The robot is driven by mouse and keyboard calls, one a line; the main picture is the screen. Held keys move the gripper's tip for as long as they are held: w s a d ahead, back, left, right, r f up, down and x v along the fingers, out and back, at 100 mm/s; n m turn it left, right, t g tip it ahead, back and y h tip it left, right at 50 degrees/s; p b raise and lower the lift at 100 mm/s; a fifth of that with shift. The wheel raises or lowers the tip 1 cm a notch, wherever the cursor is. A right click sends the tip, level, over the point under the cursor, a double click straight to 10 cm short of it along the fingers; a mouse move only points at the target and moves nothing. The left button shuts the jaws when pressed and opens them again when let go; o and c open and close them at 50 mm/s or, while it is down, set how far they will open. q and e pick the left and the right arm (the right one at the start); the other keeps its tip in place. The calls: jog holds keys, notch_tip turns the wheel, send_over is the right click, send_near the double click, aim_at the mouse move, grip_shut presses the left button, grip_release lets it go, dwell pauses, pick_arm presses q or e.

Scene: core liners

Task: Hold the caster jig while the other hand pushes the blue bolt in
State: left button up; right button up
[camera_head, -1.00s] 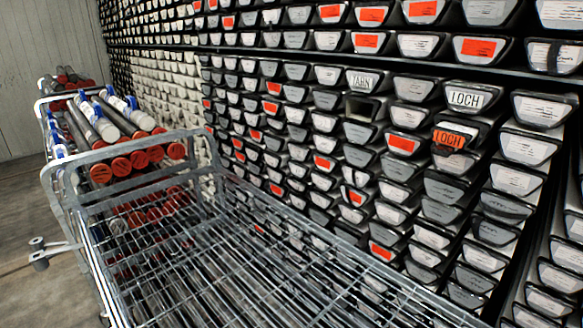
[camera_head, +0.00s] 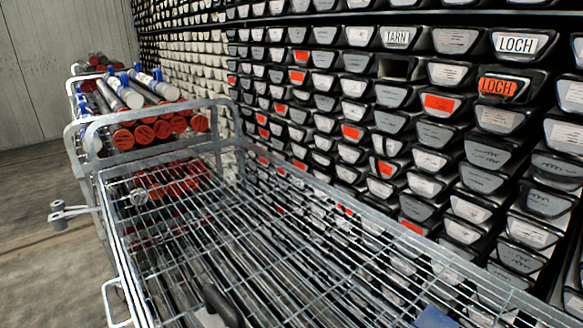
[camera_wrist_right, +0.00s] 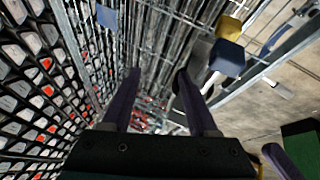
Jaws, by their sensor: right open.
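My right gripper (camera_wrist_right: 158,76) is open, its two dark purple fingers pointing over the wire cart, with nothing held between them. Beyond its right finger in the right wrist view is a dark blue block (camera_wrist_right: 228,57) with a yellow block (camera_wrist_right: 229,28) beside it. I cannot tell whether either belongs to the caster jig or the blue bolt. A dark rounded piece (camera_head: 221,304) shows low in the cart at the bottom of the head view; it may be part of the caster.
The metal wire cart (camera_head: 238,108) fills the foreground, with a blue patch (camera_head: 435,317) at its near edge. A second cart behind holds red-capped tubes (camera_head: 160,128). A wall of core liners (camera_head: 438,103) stands close along the right. Floor (camera_head: 35,200) is clear at the left.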

jog(key=o, duration=0.3)
jog(key=w+a+r+n+y, duration=0.1)
jog(key=a+n, duration=0.3)
jog(key=a, duration=0.5)
jog(key=shift+w+g+y, duration=0.4)
jog(key=shift+w+y, duration=0.1)
jog(key=shift+y, duration=0.3)
jog(key=o, duration=0.3)
jog(key=a+n+g+y, duration=0.1)
jog(key=a+n+g, duration=0.1)
jog(key=a+n, duration=0.4)
jog(key=shift+s+a+r+g, duration=0.3)
jog(key=shift+a, duration=0.2)
jog(key=d+n+h, duration=0.1)
jog(key=d+n, duration=0.1)
jog(key=w+d+n+g+h, duration=0.1)
jog(key=n+h, duration=0.1)
jog(key=w+d+n+g+h, duration=0.1)
jog(key=d+n, duration=0.1)
jog(key=shift+w+d+f, duration=0.1)
jog(key=shift+d+f, duration=0.35)
jog(key=shift+f, duration=0.05)
notch_tip(320, 180, down, 10)
jog(key=shift+r, duration=0.25)
